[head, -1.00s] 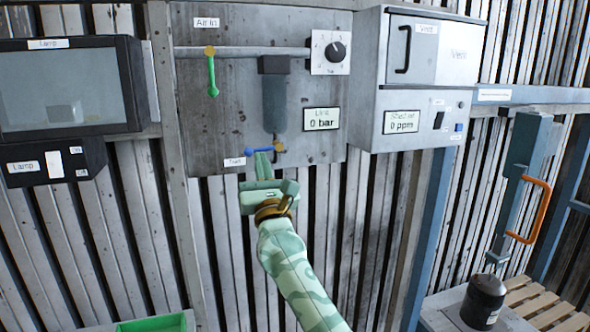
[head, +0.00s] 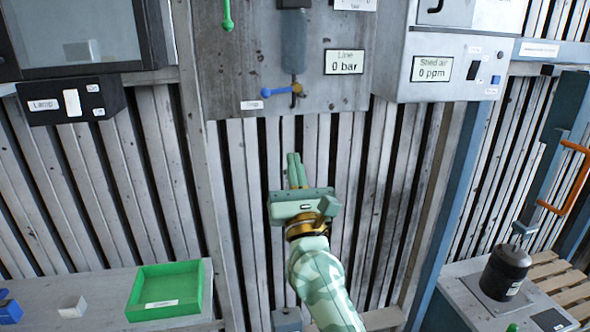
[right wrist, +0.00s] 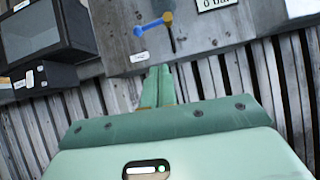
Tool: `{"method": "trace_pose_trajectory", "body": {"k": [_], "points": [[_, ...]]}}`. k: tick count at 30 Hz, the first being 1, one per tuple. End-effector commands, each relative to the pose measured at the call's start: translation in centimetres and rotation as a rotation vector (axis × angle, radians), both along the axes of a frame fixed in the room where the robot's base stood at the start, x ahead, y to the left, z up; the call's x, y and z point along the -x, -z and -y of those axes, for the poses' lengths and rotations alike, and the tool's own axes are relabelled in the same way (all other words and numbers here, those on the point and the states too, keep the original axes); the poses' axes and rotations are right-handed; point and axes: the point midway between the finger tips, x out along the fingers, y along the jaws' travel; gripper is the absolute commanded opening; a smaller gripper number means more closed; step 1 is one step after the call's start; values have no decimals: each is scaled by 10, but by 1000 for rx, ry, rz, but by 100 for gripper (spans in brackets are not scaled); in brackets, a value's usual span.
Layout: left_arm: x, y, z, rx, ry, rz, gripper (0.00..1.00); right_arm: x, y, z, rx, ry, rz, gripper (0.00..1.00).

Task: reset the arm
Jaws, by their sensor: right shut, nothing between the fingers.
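My right gripper (head: 296,170) is pale green and stands in front of the slatted wall, below the grey air panel (head: 235,85). Its two fingers are together with nothing between them, pointing up toward the panel. In the right wrist view the shut fingers (right wrist: 158,85) point at the panel's lower edge. A blue-handled valve (head: 278,91) is just above the fingertips in the head view, apart from them; it also shows in the right wrist view (right wrist: 154,22). My left gripper is not in view.
A green tray (head: 203,290) stands on a bench at lower left, beside a white block (head: 72,307) and a blue part (head: 9,308). A black canister (head: 506,272) is at lower right under an orange-handled press (head: 570,178). The shed air box (head: 440,50) hangs at upper right.

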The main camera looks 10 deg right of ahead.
Motion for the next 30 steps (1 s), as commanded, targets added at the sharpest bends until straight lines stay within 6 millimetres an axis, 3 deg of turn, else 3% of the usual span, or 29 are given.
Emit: {"method": "trace_pose_trajectory", "body": {"k": [11, 14, 15, 17, 18, 22, 26, 30], "points": [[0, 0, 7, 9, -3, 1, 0, 0, 0, -1, 32, 19, 1, 0], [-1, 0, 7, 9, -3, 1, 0, 0, 2, -8, 249, 118, 14, 0], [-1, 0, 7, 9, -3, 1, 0, -6, 15, -16, 438, 197, 8, 0], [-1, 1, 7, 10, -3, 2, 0, -24, 57, -29, 816, 331, -19, 0], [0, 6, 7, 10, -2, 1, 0, -31, 95, -33, 1021, 383, -40, 0], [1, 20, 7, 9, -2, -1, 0, -38, 219, -37, 1570, 439, -90, 0], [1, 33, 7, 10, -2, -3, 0, -23, 340, -29, 2011, 383, -98, 0], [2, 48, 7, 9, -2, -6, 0, 16, 463, -14, 2410, 234, -55, 0]]}}
